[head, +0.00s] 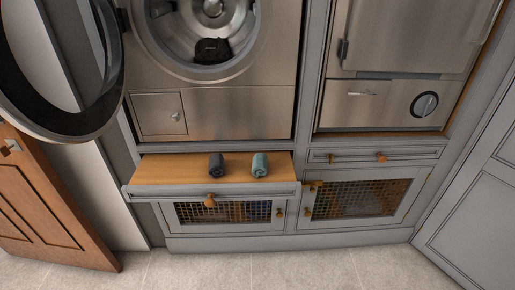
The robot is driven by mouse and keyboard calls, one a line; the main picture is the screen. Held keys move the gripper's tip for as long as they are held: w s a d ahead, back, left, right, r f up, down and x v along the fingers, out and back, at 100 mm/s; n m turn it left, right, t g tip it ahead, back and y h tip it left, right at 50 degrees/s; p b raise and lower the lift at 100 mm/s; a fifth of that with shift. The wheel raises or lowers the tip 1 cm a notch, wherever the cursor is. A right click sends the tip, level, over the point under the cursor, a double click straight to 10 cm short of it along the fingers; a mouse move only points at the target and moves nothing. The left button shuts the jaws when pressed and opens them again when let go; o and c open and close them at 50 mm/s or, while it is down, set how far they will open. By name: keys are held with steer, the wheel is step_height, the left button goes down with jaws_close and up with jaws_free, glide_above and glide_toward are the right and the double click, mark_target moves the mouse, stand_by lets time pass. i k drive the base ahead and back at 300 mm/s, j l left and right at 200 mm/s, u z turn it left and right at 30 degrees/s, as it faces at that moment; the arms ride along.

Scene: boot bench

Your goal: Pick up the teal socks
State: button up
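The teal socks (260,165) are a small rolled bundle lying on the wooden surface of a pulled-out drawer or shelf (165,168), right of its middle. A dark grey rolled bundle (217,165) lies just to their left, with a narrow gap between the two. Nothing covers the teal socks. My gripper is not in view.
The washing machine (215,105) above has its round door (100,70) swung open to the left, with a dark item (212,51) in the drum. Mesh-fronted cabinets (355,199) stand below. A wooden door (45,205) is at left. The tiled floor (290,268) in front is clear.

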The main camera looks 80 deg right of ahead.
mark_target(260, 164)
steer(key=k+l+u, duration=0.15)
steer(key=k+l, duration=0.3)
steer(key=k+l+u, duration=0.15)
steer(key=k+l, duration=0.35)
steer(key=k+l+u, duration=0.15)
steer(key=k+l, duration=0.3)
steer(key=k+l+u, duration=0.15)
steer(key=k+l, duration=0.2)
steer(key=k, duration=0.3)
